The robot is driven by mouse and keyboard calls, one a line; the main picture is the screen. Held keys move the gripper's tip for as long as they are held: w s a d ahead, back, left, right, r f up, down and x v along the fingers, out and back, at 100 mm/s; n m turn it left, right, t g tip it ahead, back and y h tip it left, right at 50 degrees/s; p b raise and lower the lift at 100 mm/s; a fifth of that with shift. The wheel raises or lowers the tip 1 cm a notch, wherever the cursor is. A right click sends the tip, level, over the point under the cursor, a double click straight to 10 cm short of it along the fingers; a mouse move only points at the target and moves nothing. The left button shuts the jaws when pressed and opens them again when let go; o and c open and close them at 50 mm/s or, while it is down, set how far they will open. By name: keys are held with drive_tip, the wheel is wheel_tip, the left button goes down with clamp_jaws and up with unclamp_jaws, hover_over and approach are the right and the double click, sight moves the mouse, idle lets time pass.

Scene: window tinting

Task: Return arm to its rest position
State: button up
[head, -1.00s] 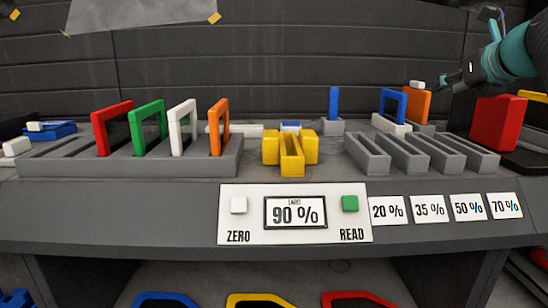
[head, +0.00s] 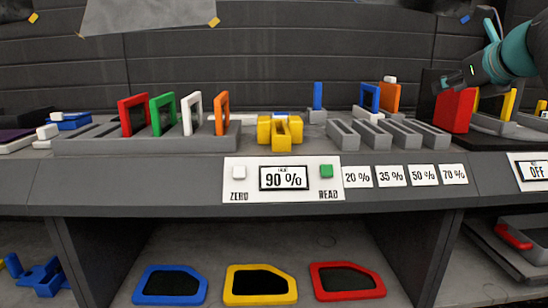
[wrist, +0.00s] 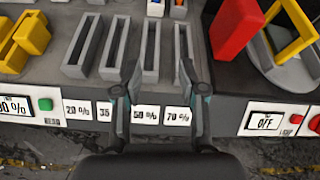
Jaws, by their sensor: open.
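My gripper (head: 451,81) is at the upper right in the head view, raised above the bench near a red block (head: 453,110). In the wrist view, my gripper (wrist: 160,88) has its two fingers spread apart with nothing between them. Below it lie the grey slotted rack (wrist: 151,50) and the bench front with percent labels (wrist: 147,115). Part of my teal and dark arm shows at the right edge of the head view.
Red, green, white and orange frames (head: 162,113) stand in a long rack at left. A yellow holder (head: 280,131) and a 90 % display (head: 284,178) are at centre. Blue, yellow and red window pieces (head: 261,285) lie on the lower shelf. A yellow frame (head: 508,104) stands at right.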

drive_tip(key=s+a+f+n+g, duration=0.1)
drive_tip(key=s+f+n+g, duration=0.15)
drive_tip(key=f+n, duration=0.6)
drive_tip(key=s+a+f+n+g, duration=0.1)
drive_tip(key=s+f+n+g, duration=0.15)
drive_tip(key=f+n, duration=0.6)
drive_tip(key=s+a+f+n+g, duration=0.2)
drive_tip(key=s+a+f+n, duration=1.4)
drive_tip(key=s+f, duration=0.5)
drive_tip(key=shift+s+a+n+g, duration=0.3)
drive_tip(key=shift+a+n+g, duration=0.1)
drive_tip(key=shift+a, duration=0.6)
drive_tip(key=shift+r, duration=0.1)
